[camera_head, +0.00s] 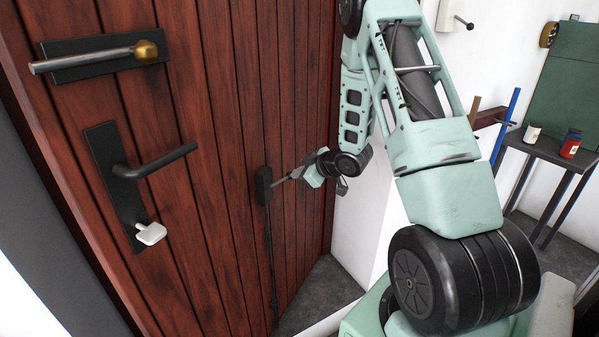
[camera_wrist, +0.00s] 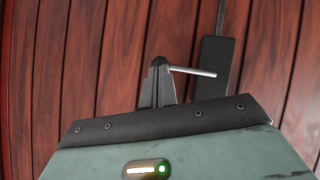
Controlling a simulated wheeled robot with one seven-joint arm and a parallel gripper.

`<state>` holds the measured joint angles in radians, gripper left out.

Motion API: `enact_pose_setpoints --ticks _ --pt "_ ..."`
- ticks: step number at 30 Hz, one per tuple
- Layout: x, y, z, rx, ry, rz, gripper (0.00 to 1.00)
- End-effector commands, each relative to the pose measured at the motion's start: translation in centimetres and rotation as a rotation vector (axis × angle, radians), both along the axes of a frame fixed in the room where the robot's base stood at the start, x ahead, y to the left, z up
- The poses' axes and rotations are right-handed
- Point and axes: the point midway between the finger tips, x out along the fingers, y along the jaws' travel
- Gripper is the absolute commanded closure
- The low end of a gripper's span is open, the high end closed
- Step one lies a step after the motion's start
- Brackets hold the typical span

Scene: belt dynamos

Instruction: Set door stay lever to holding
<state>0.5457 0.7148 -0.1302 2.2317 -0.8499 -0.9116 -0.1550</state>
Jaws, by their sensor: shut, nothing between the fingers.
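The door stay lever is a thin silver rod (camera_wrist: 195,72) on a narrow black plate (camera_wrist: 213,68), seen in the wrist view. In that view it sticks out to the left, with its free end at the tips of my gripper (camera_wrist: 158,66). The fingers are shut with nothing between them, and I cannot tell whether they touch the lever. In the head view, the black plate (camera_head: 264,186) sits low on the red-brown door, and my gripper is close to its right, partly hidden by my wrist. A thin dark rod runs down the door from the plate.
The door (camera_head: 210,210) also carries a brass-knobbed bar (camera_head: 145,51), a black handle (camera_head: 155,162) and a white key (camera_head: 151,233) at left. A dark side table (camera_head: 550,152) with a white jar (camera_head: 532,133) and a red jar (camera_head: 571,143) stands at right.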

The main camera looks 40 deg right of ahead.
Motion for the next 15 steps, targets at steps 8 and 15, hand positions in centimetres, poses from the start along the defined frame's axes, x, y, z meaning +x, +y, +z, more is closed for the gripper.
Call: enact_pose_setpoints --ticks 8,15 --pt "0.0 0.0 -0.01 0.0 0.0 0.0 1.0" --pt "-0.03 -0.14 -0.11 0.034 0.011 -0.001 1.0"
